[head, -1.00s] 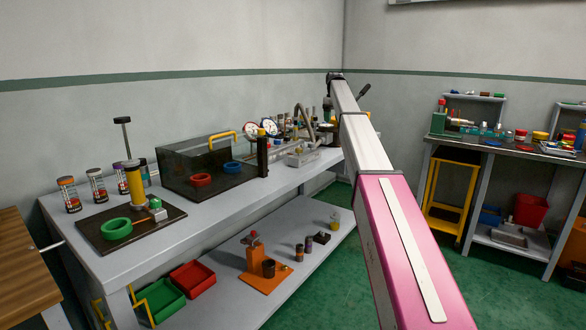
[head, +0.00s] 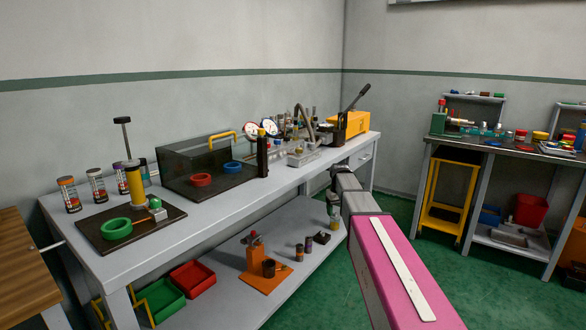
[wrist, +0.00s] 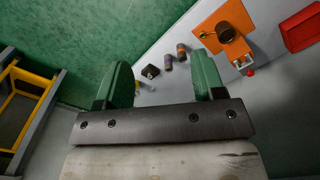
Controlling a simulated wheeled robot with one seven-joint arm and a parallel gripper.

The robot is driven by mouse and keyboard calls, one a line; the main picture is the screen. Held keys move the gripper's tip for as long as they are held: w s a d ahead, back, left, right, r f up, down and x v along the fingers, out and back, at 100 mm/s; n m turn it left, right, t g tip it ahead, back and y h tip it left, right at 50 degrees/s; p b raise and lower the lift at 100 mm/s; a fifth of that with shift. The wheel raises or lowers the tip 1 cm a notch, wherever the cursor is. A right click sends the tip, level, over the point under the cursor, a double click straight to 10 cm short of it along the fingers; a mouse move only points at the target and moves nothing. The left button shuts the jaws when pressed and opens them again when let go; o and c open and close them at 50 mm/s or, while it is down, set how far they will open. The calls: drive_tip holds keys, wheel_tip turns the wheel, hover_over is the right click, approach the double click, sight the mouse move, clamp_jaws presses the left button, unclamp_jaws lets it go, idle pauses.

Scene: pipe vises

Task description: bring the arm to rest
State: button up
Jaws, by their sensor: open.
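My gripper (wrist: 161,76) shows in the wrist view with its two green fingers spread apart. It is open and nothing is between the fingers. Below it lie the green floor and the lower shelf of the long bench. In the head view my arm reaches forward from the lower right, low beside the bench's front edge.
The long grey bench (head: 222,215) carries a dark clear-sided box (head: 190,172) and a yellow machine (head: 352,124). An orange stand (head: 266,280) is on its lower shelf, also in the wrist view (wrist: 225,16). Green floor (head: 480,275) lies between.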

drive_tip(key=s+f+m, duration=0.1)
drive_tip(key=s+f, duration=0.4)
drive_tip(key=s, duration=0.5)
drive_tip(key=s+f+m, duration=0.1)
drive_tip(key=s+f, duration=0.3)
drive_tip(key=s, duration=0.6)
drive_tip(key=s+f+m, duration=0.1)
drive_tip(key=s+f, duration=0.4)
drive_tip(key=s, duration=0.5)
drive_tip(key=shift+f, duration=0.35)
drive_tip(key=shift+w, duration=0.15)
idle(4.1)
